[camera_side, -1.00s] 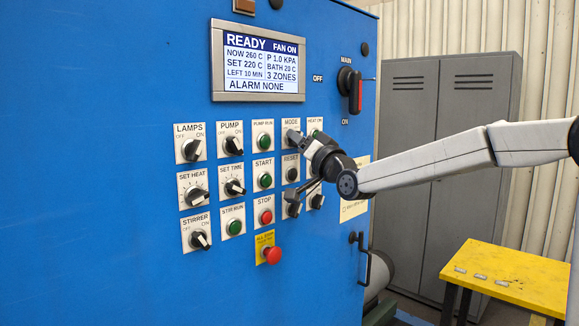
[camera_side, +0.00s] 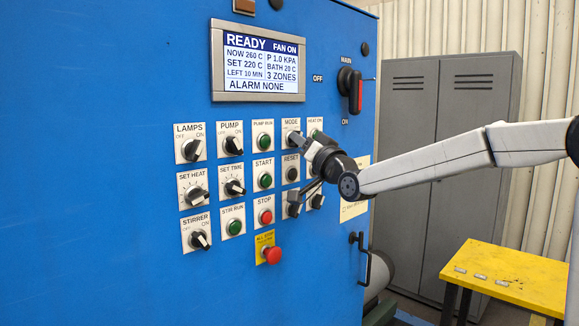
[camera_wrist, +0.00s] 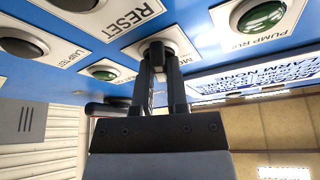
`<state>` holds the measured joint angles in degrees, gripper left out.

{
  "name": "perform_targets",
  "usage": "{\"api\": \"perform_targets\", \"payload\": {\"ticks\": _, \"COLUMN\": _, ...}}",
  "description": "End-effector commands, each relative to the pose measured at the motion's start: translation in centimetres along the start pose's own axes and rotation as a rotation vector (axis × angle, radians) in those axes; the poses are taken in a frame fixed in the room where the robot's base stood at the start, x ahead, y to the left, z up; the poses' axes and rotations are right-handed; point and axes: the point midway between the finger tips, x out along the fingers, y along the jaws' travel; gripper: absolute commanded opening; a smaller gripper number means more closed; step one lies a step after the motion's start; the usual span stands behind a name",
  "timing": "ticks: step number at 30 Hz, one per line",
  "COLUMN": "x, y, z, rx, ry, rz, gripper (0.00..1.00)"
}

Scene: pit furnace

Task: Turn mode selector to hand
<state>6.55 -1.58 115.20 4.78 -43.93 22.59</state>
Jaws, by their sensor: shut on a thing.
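The mode selector (camera_side: 293,137) is a dark knob on a white plate marked MODE, in the top row of the blue panel. My gripper (camera_side: 303,143) reaches it from the right and hides part of it. In the wrist view, the selector (camera_wrist: 157,46) stands between my two dark fingertips, and my gripper (camera_wrist: 158,66) is shut on it. The MODE plate (camera_wrist: 178,50) is partly hidden by the fingers, and its position marks cannot be read. Which way the knob points is hard to tell.
The RESET button (camera_side: 292,174) is just below, and the green HEAT ON button (camera_side: 316,134) is close on the right. The display (camera_side: 261,62) above reads READY. A red stop button (camera_side: 271,255) sticks out lower down. The main switch (camera_side: 350,90) is at upper right.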

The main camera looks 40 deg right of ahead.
Motion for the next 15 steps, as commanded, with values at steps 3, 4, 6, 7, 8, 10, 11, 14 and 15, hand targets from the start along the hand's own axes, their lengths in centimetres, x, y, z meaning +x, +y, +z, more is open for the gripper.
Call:
{"api": "perform_targets", "payload": {"ticks": 3, "x": 0.02, "y": 0.09, "z": -0.06, "rx": -0.060, "ry": 0.002, "rz": -0.023, "gripper": 0.00}}
{"api": "perform_targets", "payload": {"ticks": 4, "x": 0.02, "y": 0.10, "z": -0.07, "rx": -0.079, "ry": 0.002, "rz": -0.031, "gripper": 0.00}}
{"api": "perform_targets", "payload": {"ticks": 6, "x": 0.02, "y": 0.11, "z": -0.09, "rx": -0.125, "ry": 0.003, "rz": -0.050, "gripper": 0.00}}
{"api": "perform_targets", "payload": {"ticks": 7, "x": 0.02, "y": 0.11, "z": -0.09, "rx": -0.146, "ry": 0.003, "rz": -0.059, "gripper": 0.00}}
{"api": "perform_targets", "payload": {"ticks": 8, "x": 0.02, "y": 0.12, "z": -0.09, "rx": -0.169, "ry": 0.003, "rz": -0.069, "gripper": 0.00}}
{"api": "perform_targets", "payload": {"ticks": 10, "x": 0.03, "y": 0.16, "z": -0.11, "rx": -0.224, "ry": 0.003, "rz": -0.091, "gripper": 0.00}}
{"api": "perform_targets", "payload": {"ticks": 11, "x": 0.03, "y": 0.17, "z": -0.12, "rx": -0.250, "ry": 0.004, "rz": -0.101, "gripper": 0.00}}
{"api": "perform_targets", "payload": {"ticks": 14, "x": 0.04, "y": 0.19, "z": -0.11, "rx": -0.336, "ry": 0.003, "rz": -0.137, "gripper": 0.00}}
{"api": "perform_targets", "payload": {"ticks": 15, "x": 0.04, "y": 0.23, "z": -0.12, "rx": -0.372, "ry": 0.003, "rz": -0.151, "gripper": 0.00}}
